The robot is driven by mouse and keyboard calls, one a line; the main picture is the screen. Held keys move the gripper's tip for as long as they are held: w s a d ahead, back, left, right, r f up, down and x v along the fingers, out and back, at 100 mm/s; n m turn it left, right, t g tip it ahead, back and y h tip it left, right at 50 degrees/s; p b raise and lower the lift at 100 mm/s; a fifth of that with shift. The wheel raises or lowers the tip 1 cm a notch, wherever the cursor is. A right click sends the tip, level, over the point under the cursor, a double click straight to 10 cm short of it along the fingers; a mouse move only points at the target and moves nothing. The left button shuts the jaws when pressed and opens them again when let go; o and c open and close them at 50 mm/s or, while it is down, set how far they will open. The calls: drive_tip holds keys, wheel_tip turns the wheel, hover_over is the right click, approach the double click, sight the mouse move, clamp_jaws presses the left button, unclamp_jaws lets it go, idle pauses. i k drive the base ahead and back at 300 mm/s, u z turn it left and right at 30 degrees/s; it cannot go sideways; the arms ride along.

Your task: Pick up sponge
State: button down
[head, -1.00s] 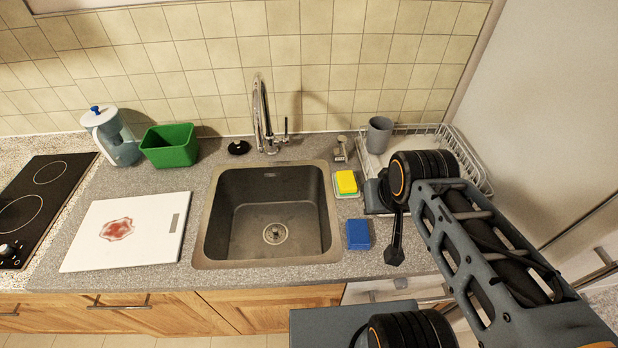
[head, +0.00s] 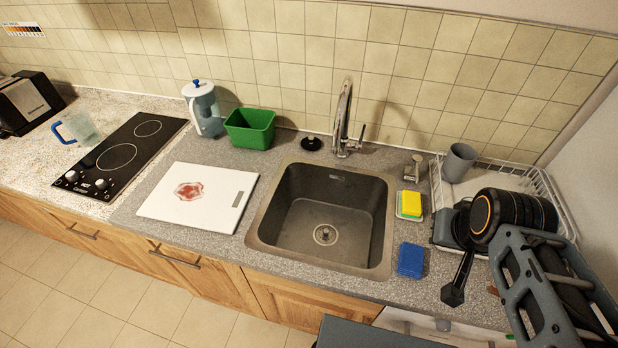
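A yellow block with a green layer (head: 412,202), which looks like a sponge, rests on a small pale dish right of the sink. A blue block (head: 411,260), possibly another sponge, lies on the counter nearer the front edge. My gripper (head: 455,291) shows as a dark finger pointing down, to the right of the blue block and apart from both blocks. My arm hides part of it, so its opening does not show. I see nothing held in it.
The sink (head: 260,225) is empty, with a tall tap (head: 344,115) behind it. A dish rack (head: 560,195) with a grey cup (head: 459,162) stands behind my arm. A white board (head: 165,205) with a red stain lies left of the sink. A green bin (head: 250,130) stands behind.

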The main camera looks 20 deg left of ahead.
sight(411, 202)
drive_tip(key=z, duration=0.25)
drive_tip(key=k, duration=1.1)
drive_tip(key=u, duration=0.75)
drive_tip(key=i, duration=1)
